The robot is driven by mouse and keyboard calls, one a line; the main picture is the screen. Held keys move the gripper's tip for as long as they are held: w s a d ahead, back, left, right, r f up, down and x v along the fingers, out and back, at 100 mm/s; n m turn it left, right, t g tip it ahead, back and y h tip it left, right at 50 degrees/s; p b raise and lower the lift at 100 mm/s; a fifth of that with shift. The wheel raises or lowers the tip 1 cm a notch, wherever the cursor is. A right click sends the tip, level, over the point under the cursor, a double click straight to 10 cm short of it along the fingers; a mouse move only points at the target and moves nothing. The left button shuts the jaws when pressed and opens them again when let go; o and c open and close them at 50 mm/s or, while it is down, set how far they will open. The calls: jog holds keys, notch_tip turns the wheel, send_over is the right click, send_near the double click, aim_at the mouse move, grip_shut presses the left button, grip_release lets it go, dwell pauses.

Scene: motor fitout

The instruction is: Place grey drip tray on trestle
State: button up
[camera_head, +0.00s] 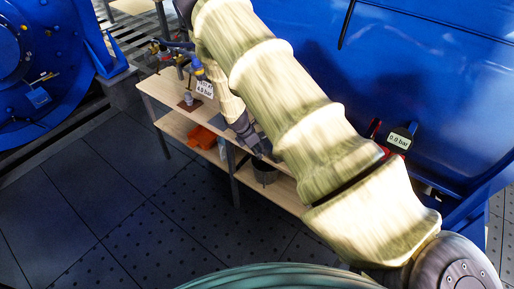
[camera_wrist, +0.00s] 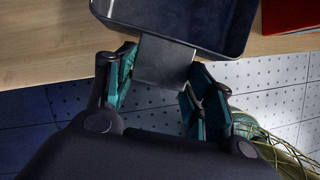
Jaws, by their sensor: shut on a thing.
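The grey drip tray (camera_wrist: 175,14) shows at the top of the wrist view, dark with a raised rim and a flat tab (camera_wrist: 164,62). My gripper (camera_wrist: 158,80) has its teal-padded fingers on either side of this tab and is shut on it. The tray is over or on a pale wooden surface (camera_wrist: 45,45); I cannot tell whether it touches it. In the head view the wooden trestle (camera_head: 158,88) has an upper board and a lower shelf. My gripper (camera_head: 262,148) is partly hidden by my arm there, and I cannot make out the tray clearly.
A red object (camera_wrist: 290,14) lies right of the tray. An orange-red item (camera_head: 201,137) and a dark round container (camera_head: 265,171) are at the lower shelf. A large blue housing (camera_head: 430,70) rises behind.

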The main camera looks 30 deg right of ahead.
jog(key=shift+f, duration=0.1)
jog(key=o, duration=1.2)
jog(key=shift+a+r, duration=0.1)
jog(key=shift+r, duration=0.1)
jog(key=b+v, duration=0.3)
jog(key=v, duration=0.8)
jog(key=s+a+f+m+y, duration=0.2)
jog(key=s+a+f+m, duration=0.2)
jog(key=s+f, duration=0.45)
jog(key=s+a+f+m+y, duration=0.25)
jog(key=s+a+f, duration=0.25)
jog(key=s+f, duration=0.4)
jog(key=s+a+f+m, duration=0.1)
jog(key=s+m, duration=0.3)
jog(key=s, duration=0.4)
jog(key=s+a+f+m, duration=0.1)
jog(key=s+m, duration=0.3)
jog(key=s, duration=0.4)
jog(key=s+a+f+m, duration=0.1)
jog(key=s+m, duration=0.3)
jog(key=s, duration=0.4)
jog(key=shift+s+a+f, duration=0.1)
jog(key=shift+s+a, duration=0.1)
jog(key=shift+a, duration=0.45)
